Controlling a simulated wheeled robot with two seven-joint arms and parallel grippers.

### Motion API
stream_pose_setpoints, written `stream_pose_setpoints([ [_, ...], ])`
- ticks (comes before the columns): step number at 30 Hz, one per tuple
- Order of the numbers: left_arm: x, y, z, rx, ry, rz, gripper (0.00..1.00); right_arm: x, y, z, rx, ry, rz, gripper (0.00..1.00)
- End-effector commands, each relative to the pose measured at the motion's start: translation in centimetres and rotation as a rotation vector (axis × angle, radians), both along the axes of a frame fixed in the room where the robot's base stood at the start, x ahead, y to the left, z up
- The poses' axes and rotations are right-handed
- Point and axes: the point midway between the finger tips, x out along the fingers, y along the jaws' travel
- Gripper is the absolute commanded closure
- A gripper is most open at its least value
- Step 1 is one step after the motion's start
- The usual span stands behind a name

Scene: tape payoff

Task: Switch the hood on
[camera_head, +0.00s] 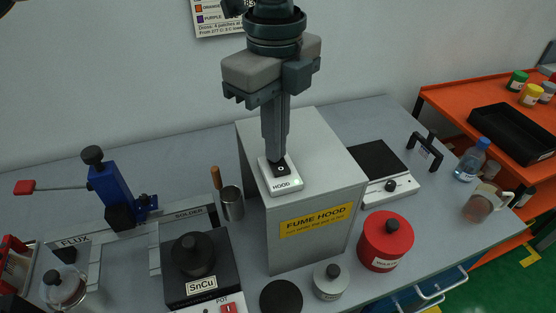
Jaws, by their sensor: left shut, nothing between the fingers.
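The fume hood (312,235) is a grey box with a yellow "FUME HOOD" label, standing mid-table. On its top lies a small white switch plate marked "HOOD" (287,185) with a dark rocker. My left gripper (280,165) points straight down over this plate, fingers shut with nothing between them. Its fingertips are at the dark rocker and hide part of it. I cannot tell whether they press it or which way the rocker is tipped. My right gripper is not in view.
Left of the hood stand a black SnCu pot (193,255), a metal cup (232,204) and a blue lever press (112,195). Right of it are a red canister (386,241), a hot plate (377,168) and a black handle stand (425,150). An orange cart (460,100) stands at right.

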Motion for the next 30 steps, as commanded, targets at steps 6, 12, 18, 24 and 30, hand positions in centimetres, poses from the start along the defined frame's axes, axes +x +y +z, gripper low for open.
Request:
stream_pose_setpoints([
  [6,0.0,0.0,0.8,0.001,0.001,0.0,1.0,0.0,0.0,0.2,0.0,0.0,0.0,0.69],
  [12,-0.1,0.0,2.2,0.001,0.002,-0.001,1.0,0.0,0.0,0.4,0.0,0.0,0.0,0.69],
  [18,0.0,0.0,3.5,0.001,0.001,-0.001,1.0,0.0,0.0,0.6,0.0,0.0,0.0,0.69],
  [24,-0.1,0.0,4.9,0.001,0.002,-0.001,1.0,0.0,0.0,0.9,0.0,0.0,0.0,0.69],
  [30,0.0,0.0,6.2,0.001,0.001,0.0,1.0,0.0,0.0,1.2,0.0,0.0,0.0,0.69],
])
